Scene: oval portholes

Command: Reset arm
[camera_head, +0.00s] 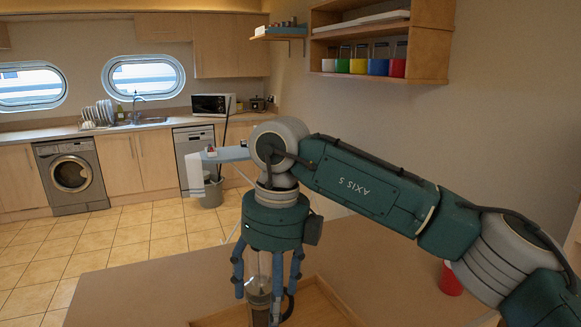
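My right arm comes in from the right, and its dark green hand points down over the counter. Its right gripper (267,288) has blue fingers that hang spread apart. My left gripper is not in view.
The brown counter (375,262) is mostly bare around the tray. A red cup (450,279) stands at the right, close to my arm. A wall shelf with coloured jars (377,66) hangs above. An ironing board (222,155) stands behind on open tiled floor.

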